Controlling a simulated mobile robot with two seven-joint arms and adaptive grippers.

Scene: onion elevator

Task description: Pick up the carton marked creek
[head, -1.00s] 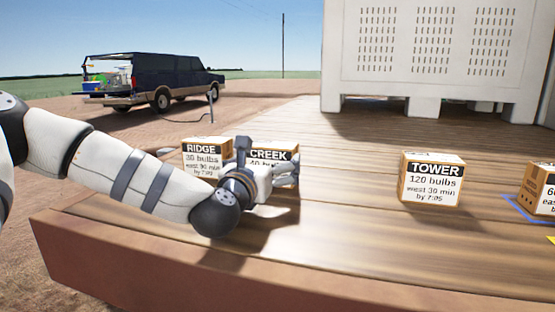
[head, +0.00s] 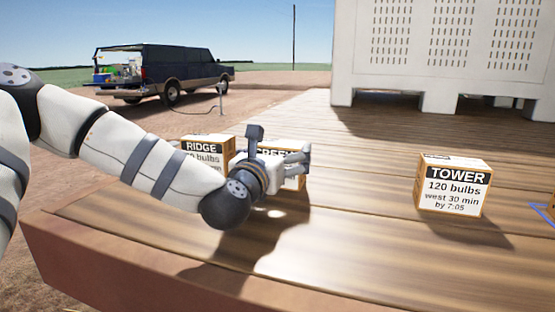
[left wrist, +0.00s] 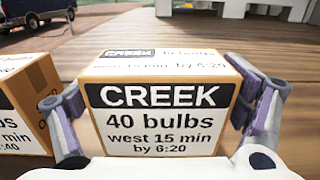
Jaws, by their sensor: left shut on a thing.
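The carton marked CREEK (left wrist: 160,118) fills the middle of the left wrist view, reading 40 bulbs, west 15 min, by 6:20. In the head view the CREEK carton (head: 291,181) is partly hidden behind my left gripper (head: 280,155). In the left wrist view the fingers of my left gripper (left wrist: 160,115) stand on both sides of the carton, and it is shut on it. I cannot tell whether the carton is clear of the boards. My right gripper is not in view.
The RIDGE carton (head: 207,149) stands close on the left of CREEK. The TOWER carton (head: 453,186) stands to the right, with bare wooden deck (head: 360,190) between. A large white bin (head: 440,60) stands behind.

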